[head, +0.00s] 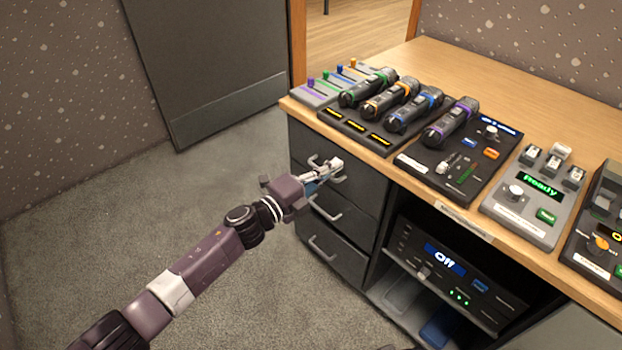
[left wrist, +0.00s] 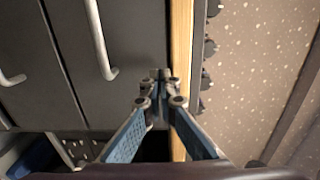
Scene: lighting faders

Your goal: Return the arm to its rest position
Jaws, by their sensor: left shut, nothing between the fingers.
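My left arm reaches in from the lower left in the head view. Its gripper (head: 335,164) is in front of the drawer fronts, below the left end of the wooden desk (head: 490,68). In the left wrist view the fingertips (left wrist: 161,75) are together with nothing between them. The lighting fader panel (head: 311,96), with purple, green, blue and orange sliders, sits at the desk's left end, above and beyond the gripper. My right gripper does not show.
Several microphones (head: 369,86) lie on a dark dock beside the faders. Control boxes, one reading "Ready" (head: 541,186), line the desk's front. Drawer handles (head: 324,246) stick out near my gripper. A unit reading "Off" (head: 444,258) sits on the shelf. The carpet (head: 130,215) at left is clear.

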